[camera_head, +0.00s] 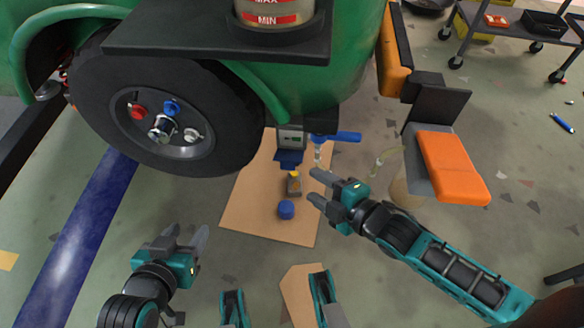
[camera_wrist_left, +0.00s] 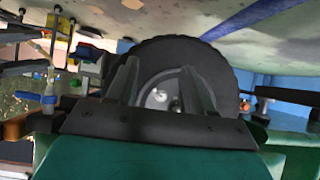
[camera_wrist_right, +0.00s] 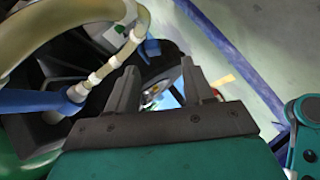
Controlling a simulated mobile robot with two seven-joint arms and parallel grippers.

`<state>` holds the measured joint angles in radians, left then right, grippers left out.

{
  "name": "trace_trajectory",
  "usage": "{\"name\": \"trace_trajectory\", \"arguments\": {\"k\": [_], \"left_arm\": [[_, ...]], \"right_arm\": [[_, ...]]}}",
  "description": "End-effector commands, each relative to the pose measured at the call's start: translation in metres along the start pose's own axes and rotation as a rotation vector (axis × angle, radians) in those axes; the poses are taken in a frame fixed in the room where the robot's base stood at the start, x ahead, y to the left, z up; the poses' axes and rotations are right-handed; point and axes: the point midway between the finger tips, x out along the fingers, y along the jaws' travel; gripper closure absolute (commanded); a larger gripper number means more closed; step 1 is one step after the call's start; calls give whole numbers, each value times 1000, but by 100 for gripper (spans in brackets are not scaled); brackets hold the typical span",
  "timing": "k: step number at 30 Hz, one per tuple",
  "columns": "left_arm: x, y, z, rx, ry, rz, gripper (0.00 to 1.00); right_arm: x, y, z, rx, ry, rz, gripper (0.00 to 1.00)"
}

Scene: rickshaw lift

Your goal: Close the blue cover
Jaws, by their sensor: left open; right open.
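A dark blue flap (camera_head: 288,158) hangs below a small grey box (camera_head: 291,137) under the green vehicle; it looks like the blue cover, but I cannot be sure. It appears tilted down from the box, over the cardboard. My right gripper (camera_head: 313,184) is open and empty, below and to the right of the flap, pointing left. Its fingers also show in the right wrist view (camera_wrist_right: 160,70), with nothing between them. My left gripper (camera_head: 186,236) is open and empty at the lower left, apart from the flap. In the left wrist view its fingers (camera_wrist_left: 160,70) point toward the wheel.
A blue valve lever (camera_head: 337,137) is just above my right gripper. A blue cap (camera_head: 286,210) and a small grey, yellow-topped item (camera_head: 294,184) are on the cardboard (camera_head: 250,205). The black wheel (camera_head: 215,105) and orange pad (camera_head: 452,165) flank the area.

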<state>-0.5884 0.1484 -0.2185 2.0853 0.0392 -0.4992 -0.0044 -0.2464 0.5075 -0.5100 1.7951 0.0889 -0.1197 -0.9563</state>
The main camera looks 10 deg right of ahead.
Motion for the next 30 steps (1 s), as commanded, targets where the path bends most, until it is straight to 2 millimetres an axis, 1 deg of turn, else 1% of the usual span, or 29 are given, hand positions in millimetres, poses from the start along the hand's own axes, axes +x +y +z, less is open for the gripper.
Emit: {"name": "trace_trajectory", "arguments": {"k": [1,6,9,13,18,26,30], "left_arm": [[2,1,2,-1,1,2,48],[7,2,6,-3,3,6,48],[10,3,9,-5,0,10,48],[12,4,14,-6,-10,14,48],[11,7,7,-7,3,20,48],[11,8,5,-7,5,23,48],[11,8,6,-7,3,22,48]], "right_arm": [[12,4,-1,-1,2,4,48],[45,12,-5,0,2,3,48],[62,11,-5,0,2,2,48],[78,11,-5,1,2,0,48],[86,12,-5,-1,1,-2,48],[86,13,-6,-1,2,-2,48],[86,13,-6,0,1,-1,62]]}}
